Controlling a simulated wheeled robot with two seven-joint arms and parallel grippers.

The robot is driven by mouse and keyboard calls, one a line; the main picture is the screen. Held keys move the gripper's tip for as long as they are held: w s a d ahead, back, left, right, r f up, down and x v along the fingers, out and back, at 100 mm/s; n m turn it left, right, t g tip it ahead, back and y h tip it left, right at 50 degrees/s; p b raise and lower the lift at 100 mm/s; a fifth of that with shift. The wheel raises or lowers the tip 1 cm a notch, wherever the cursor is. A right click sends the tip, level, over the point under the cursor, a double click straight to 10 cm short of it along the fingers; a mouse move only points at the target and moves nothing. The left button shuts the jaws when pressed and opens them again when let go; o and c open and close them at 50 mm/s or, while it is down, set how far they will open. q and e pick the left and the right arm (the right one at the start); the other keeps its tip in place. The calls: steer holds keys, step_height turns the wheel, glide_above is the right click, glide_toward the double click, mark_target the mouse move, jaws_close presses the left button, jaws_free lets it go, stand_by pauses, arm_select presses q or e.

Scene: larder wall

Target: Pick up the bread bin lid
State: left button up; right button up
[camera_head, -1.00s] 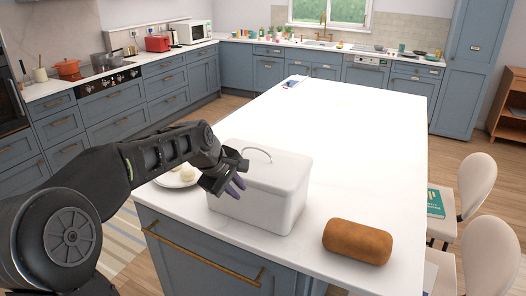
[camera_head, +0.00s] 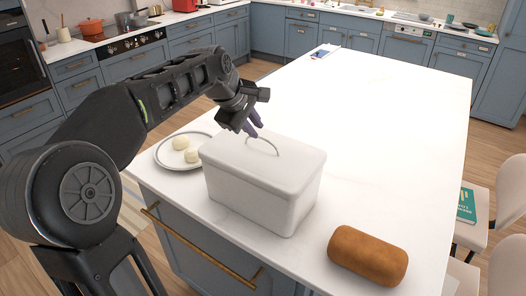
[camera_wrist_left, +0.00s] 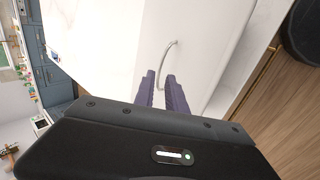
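The white bread bin (camera_head: 255,205) stands on the island near its front edge. Its pale lid (camera_head: 290,168) sits on top, with a thin curved metal handle (camera_head: 270,142). My left gripper (camera_head: 254,131) is above the lid, close to the handle, with its purple fingers pointing down. In the left wrist view the fingers (camera_wrist_left: 162,84) are apart, and the handle (camera_wrist_left: 174,44) reaches down toward the gap between them. They do not look closed on it; contact cannot be told. My right gripper is not in view.
A plate (camera_head: 166,162) with two pale round pieces lies left of the bin. A brown loaf (camera_head: 367,256) lies to its right near the front edge. The white island top (camera_head: 375,110) is clear behind. Chairs (camera_head: 508,195) stand at the right.

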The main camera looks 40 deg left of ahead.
mark_target(263, 139)
arm_select(q)
steer(key=shift+x, duration=1.25)
steer(key=shift+p, duration=0.35)
steer(key=shift+w+f, duration=0.2)
steer(key=shift+f, duration=0.1)
steer(key=p+x, duration=0.2)
steer(key=x, duration=0.1)
steer(key=shift+w+f, duration=0.15)
steer(key=shift+f, duration=0.1)
steer(key=shift+w+f, duration=0.25)
steer(key=shift+f, duration=0.15)
steer(key=shift+c, duration=0.5)
jaws_close()
steer(key=shift+r, duration=0.1)
